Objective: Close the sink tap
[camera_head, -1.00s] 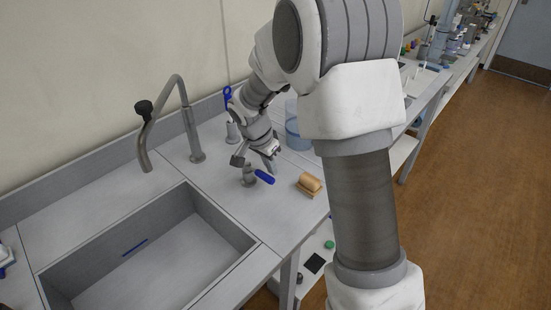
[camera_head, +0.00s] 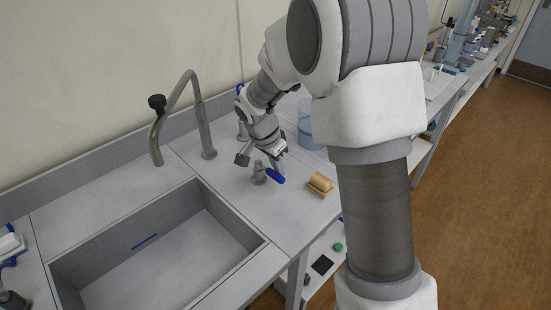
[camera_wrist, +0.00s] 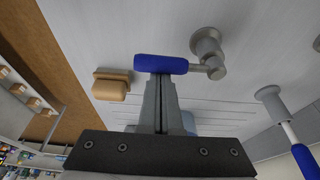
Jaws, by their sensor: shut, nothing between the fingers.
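The sink tap has a tall bent metal spout (camera_head: 188,112) with a dark knob at its end, standing behind the sink basin (camera_head: 150,255). To its right on the counter, a short metal valve post (camera_head: 258,174) carries a blue lever (camera_head: 275,177) that points to the right and toward the front. In the wrist view the blue lever (camera_wrist: 160,64) lies across the fingertips and joins the post (camera_wrist: 207,45) on the right. My gripper (camera_head: 279,165) is shut and empty, its tips (camera_wrist: 160,78) right at the lever. I cannot tell whether they touch. No water shows at the spout.
A tan block-like brush (camera_head: 320,184) lies right of the lever, near the counter edge. A clear bluish container (camera_head: 311,128) stands behind my gripper. Another blue-handled fixture (camera_wrist: 272,103) is at the right in the wrist view. Counter between lever and basin is clear.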

